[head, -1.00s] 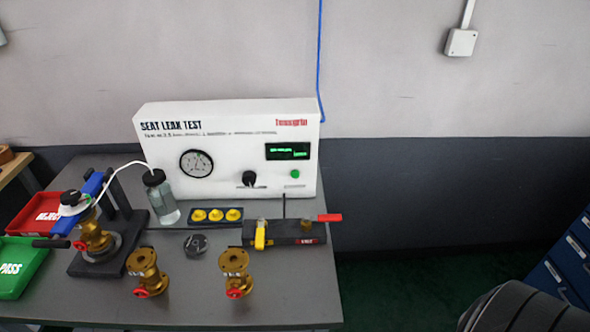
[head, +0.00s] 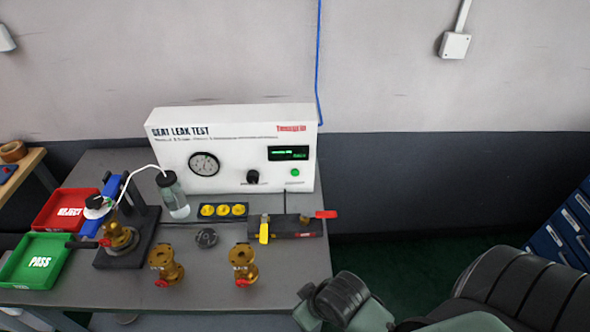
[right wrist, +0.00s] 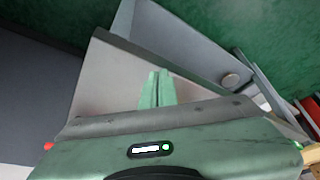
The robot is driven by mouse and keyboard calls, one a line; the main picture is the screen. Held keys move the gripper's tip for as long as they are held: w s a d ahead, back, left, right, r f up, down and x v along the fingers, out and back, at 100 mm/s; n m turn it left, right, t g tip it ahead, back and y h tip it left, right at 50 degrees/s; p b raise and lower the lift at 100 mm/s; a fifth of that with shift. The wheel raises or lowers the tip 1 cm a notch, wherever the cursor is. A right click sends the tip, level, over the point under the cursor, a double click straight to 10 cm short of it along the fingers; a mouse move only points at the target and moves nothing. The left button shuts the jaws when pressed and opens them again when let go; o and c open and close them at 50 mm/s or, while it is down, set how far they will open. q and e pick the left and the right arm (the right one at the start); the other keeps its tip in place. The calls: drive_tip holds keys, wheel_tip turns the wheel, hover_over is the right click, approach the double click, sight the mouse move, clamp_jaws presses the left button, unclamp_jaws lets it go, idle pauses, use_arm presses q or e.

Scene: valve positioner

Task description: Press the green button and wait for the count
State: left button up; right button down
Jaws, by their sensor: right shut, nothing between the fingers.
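The green button (head: 295,172) is on the front of the white seat leak test box (head: 235,175), below a dark display (head: 289,153) with green text too small to read. Nothing touches the button. My right arm comes in at the lower right of the head view, well in front of and below the box; its fingertips do not show there. In the right wrist view my right gripper (right wrist: 157,76) is shut, its two green fingers together and empty. The button is not seen in that view. My left gripper is not in view.
On the grey table (head: 205,284) are two brass valves (head: 166,264) (head: 243,264), a clamped valve (head: 117,236), a bottle (head: 173,198), a yellow-plug tray (head: 223,211) and a black block (head: 290,227) with yellow and red levers. Red (head: 66,222) and green (head: 17,285) trays are at left.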

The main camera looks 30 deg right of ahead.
sight(295, 173)
drive_tip(key=w+d+t, duration=0.1)
drive_tip(key=w, duration=0.3)
drive_tip(key=w+d+t, duration=0.1)
drive_tip(key=w+d, duration=0.1)
drive_tip(key=w, duration=0.2)
drive_tip(key=w+d+t+y, duration=0.1)
drive_tip(key=w, duration=0.3)
drive_tip(key=shift+w+d+r+m+t, duration=0.2)
drive_tip(key=shift+w+r+m+t, duration=0.1)
drive_tip(key=shift+r+m, duration=0.1)
drive_tip(key=w+d+r+m+t, duration=0.1)
drive_tip(key=w+d, duration=0.2)
drive_tip(key=w+d+r+t, duration=0.1)
drive_tip(key=w+d, duration=0.2)
drive_tip(key=w, duration=0.1)
drive_tip(key=w+d+r+m+t, duration=0.1)
drive_tip(key=w+d+t, duration=0.1)
drive_tip(key=w+d, duration=0.1)
drive_tip(key=shift+w+d+r+m+p, duration=0.25)
drive_tip(key=shift+d+m+p, duration=0.1)
drive_tip(key=shift+d, duration=0.1)
drive_tip(key=shift+w+d+r+h, duration=0.2)
drive_tip(key=shift+d+r+h, duration=0.05)
drive_tip(key=shift+h, duration=0.05)
